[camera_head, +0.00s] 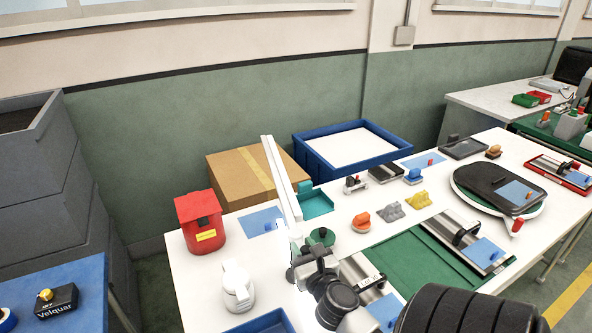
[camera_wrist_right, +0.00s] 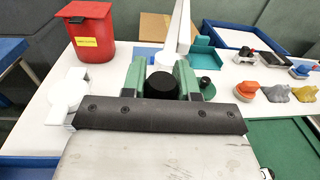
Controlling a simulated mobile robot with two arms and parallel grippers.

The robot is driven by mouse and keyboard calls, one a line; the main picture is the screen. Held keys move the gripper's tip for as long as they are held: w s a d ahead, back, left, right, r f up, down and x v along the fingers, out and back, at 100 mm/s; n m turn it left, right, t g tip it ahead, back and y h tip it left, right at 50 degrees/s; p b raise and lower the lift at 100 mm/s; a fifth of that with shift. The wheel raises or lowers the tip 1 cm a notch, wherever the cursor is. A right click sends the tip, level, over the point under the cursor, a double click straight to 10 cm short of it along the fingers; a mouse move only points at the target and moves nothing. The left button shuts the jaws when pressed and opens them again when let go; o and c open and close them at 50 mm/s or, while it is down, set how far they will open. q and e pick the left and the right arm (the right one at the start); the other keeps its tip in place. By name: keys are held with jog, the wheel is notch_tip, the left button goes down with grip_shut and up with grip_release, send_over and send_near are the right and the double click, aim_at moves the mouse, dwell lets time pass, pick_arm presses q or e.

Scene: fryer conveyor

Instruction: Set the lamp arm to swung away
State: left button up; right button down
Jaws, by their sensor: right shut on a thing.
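The lamp arm (camera_head: 281,180) is a long, pale white double bar beside the cardboard box, rising from the left part of the white table. In the right wrist view the lamp arm (camera_wrist_right: 179,28) runs up and away beyond my fingers. My right gripper (camera_head: 300,252) is at the bar's lower end. In the wrist view its two green fingers (camera_wrist_right: 161,80) are shut on the lower end of the lamp arm, with a dark round part between them. The exact contact is partly hidden. My left gripper is out of view.
A red bin (camera_head: 198,222) and a white device (camera_head: 237,285) stand left of the lamp arm. A cardboard box (camera_head: 232,168), a teal tray (camera_head: 316,203) and a blue tray (camera_head: 310,155) lie behind. A green round knob (camera_wrist_right: 206,88) is close right of my fingers.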

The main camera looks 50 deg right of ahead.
jog(key=shift+s+d+r+p, duration=0.15)
jog(key=shift+s+d+p, duration=0.2)
jog(key=shift+d+p, duration=0.25)
jog(key=shift+s+d, duration=0.15)
jog(key=shift+d, duration=0.3)
jog(key=c, duration=0.9)
grip_release()
jog(key=shift+o, duration=0.2)
jog(key=shift+a, duration=0.1)
jog(key=b+v, duration=0.3)
jog(key=v, duration=0.7)
jog(key=shift+s+a+b, duration=0.3)
